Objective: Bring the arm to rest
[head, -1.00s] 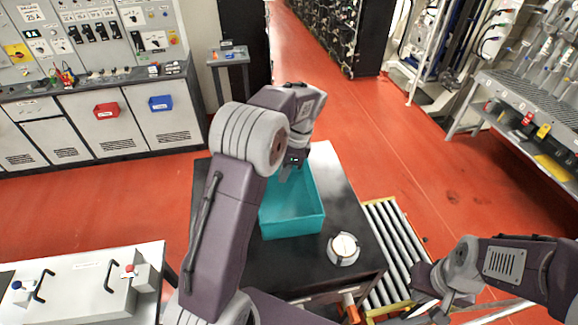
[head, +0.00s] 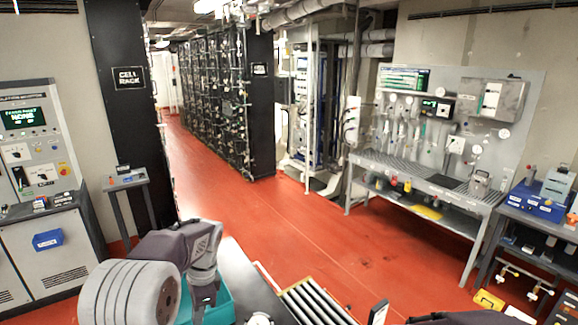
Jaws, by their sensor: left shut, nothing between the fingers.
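My left arm comes in at the bottom left with a large grey joint and a purple-grey link. Its gripper (head: 204,301) points down over the teal bin (head: 222,308) on the dark table (head: 243,281). The fingers are shut with nothing between them. Most of the bin is hidden behind the arm or cut off by the bottom edge. Only a dark piece of my right arm shows at the bottom right edge; its gripper is out of view.
A roller conveyor (head: 312,303) lies right of the table. A control cabinet (head: 40,190) and small stand (head: 126,183) are at left. The black cell rack (head: 225,100) stands behind. A workbench (head: 425,182) and blue toolbox (head: 540,200) are at right. Red floor (head: 300,225) between is clear.

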